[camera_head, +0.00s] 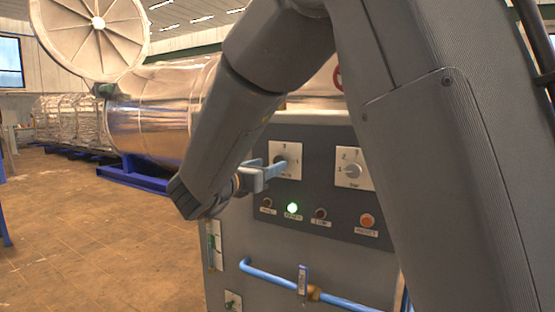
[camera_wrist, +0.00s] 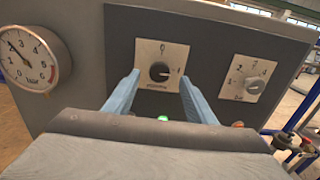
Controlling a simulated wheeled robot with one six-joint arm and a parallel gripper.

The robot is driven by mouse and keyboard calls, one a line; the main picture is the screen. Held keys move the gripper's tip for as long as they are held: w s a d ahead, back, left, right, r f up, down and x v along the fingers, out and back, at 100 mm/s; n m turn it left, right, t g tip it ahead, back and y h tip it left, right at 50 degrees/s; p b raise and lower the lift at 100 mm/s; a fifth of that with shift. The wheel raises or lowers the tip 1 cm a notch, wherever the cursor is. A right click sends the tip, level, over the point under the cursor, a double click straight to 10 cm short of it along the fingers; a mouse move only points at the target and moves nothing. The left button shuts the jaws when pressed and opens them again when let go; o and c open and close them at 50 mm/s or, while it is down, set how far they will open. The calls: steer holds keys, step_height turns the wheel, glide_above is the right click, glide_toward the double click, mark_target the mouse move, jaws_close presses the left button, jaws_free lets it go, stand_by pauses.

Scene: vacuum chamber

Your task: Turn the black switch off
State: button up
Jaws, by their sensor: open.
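The black switch (camera_wrist: 159,72) is a round knob on a square pale plate with a 0 at the top and a 1 at the right. In the wrist view its pointer mark appears turned toward the 1 side. In the head view the black switch (camera_head: 281,161) is partly covered by my gripper (camera_head: 273,172). My gripper (camera_wrist: 158,88) is open, with its two blue fingers on either side of the knob in the wrist view. I cannot tell whether they touch it.
A grey selector knob (camera_head: 353,170) on its own plate sits right of the black switch. Below are a lit green lamp (camera_head: 292,208) and an orange button (camera_head: 367,220). A pressure gauge (camera_wrist: 30,58) is on the left. A blue pipe (camera_head: 270,275) crosses the cabinet front.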

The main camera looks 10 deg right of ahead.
mark_target(279, 161)
steer(key=p+x, duration=0.2)
steer(key=x, duration=0.3)
steer(key=shift+w+d, duration=0.25)
steer(key=shift+c, duration=0.4)
steer(key=c, duration=0.9)
steer(key=shift+c, duration=0.2)
